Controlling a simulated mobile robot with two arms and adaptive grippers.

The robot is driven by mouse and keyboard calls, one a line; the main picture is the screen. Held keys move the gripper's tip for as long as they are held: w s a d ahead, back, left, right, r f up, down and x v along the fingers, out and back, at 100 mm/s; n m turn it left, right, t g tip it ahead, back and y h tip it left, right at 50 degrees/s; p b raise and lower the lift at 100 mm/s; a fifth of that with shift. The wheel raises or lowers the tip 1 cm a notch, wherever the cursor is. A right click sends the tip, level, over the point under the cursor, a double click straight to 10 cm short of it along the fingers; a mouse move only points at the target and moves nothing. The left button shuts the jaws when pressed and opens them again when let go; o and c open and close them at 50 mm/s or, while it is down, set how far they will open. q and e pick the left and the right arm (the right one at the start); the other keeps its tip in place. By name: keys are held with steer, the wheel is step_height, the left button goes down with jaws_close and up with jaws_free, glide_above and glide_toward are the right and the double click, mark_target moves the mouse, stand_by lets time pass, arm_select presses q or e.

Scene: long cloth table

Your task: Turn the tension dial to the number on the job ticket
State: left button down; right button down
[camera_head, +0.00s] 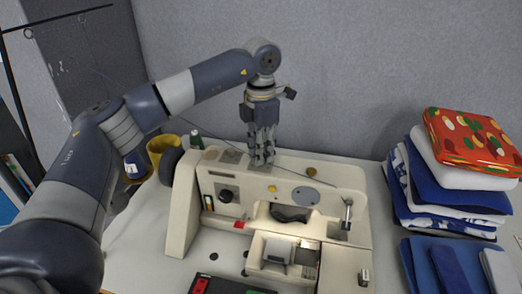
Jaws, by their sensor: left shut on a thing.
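A cream sewing machine (330,180) stands on the table. My left gripper (261,161) points straight down at the machine's top, towards its back edge. Its fingers are shut on a small part there, which I take to be the tension dial; the fingers hide it, and no number on it can be read. A dark round knob (226,195) shows on the machine's front face, apart from the gripper. I cannot make out a job ticket. My right gripper is not in view.
Folded cloths (455,180) are stacked at the right, with more blue cloth (440,265) in front. A yellow mug (160,148) and a dark green spool (196,139) stand left of the machine. A grey partition (350,70) rises behind. A dark tray (222,286) lies at the front.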

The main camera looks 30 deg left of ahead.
arm_select(q)
steer(key=shift+r+n, duration=0.1)
steer(key=shift+n, duration=0.5)
steer(key=c, duration=1.4)
jaws_free()
steer(key=shift+o, duration=0.2)
step_height(320, 180, up, 12)
